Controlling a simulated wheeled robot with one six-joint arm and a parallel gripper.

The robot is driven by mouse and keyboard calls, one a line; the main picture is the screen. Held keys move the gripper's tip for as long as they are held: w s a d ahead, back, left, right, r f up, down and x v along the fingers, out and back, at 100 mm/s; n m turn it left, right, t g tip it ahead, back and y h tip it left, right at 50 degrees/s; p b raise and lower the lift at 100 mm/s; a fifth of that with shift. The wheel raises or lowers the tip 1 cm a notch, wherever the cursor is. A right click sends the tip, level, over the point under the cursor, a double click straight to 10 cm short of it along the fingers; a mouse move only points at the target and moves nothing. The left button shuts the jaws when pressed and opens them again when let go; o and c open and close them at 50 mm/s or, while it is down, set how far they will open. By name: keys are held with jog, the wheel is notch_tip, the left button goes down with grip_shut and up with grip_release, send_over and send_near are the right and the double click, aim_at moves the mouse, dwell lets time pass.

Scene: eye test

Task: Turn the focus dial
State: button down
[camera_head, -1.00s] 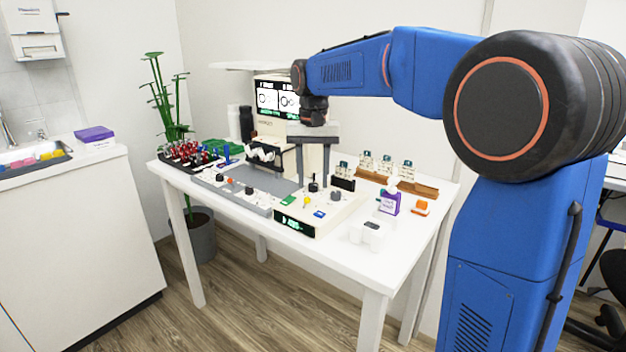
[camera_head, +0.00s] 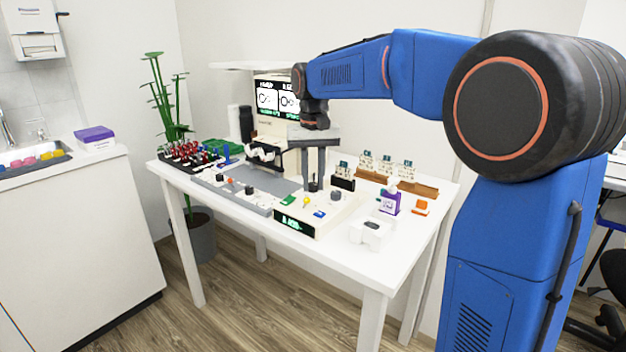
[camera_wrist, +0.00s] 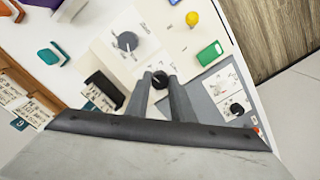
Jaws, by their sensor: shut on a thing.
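A cream control box (camera_head: 330,216) with a green readout (camera_head: 294,225) stands near the table's front edge. On it are a black knob (camera_wrist: 160,77) and a dark grey dial with a pale pointer mark (camera_wrist: 127,41); the dial also shows in the head view (camera_head: 336,195). No label shows clearly enough to tell which one is the focus dial. My gripper (camera_wrist: 161,86) points down with its two grey fingers on either side of the black knob and shut on it. In the head view my gripper (camera_head: 313,184) hides part of the knob.
A yellow knob (camera_wrist: 192,18) and a green button (camera_wrist: 209,54) sit close by on the box. A grey panel (camera_head: 236,190) with small knobs lies to the left. A dark block (camera_head: 343,183) stands right behind. A purple-labelled bottle (camera_head: 389,202) and white object (camera_head: 371,233) stand right.

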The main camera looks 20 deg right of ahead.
aim_at(313, 184)
jog(key=shift+n, duration=1.3)
jog(key=c, duration=1.5)
grip_release()
jog(key=shift+c, duration=0.2)
notch_tip(313, 184, up, 17)
jog(key=shift+r, duration=0.2)
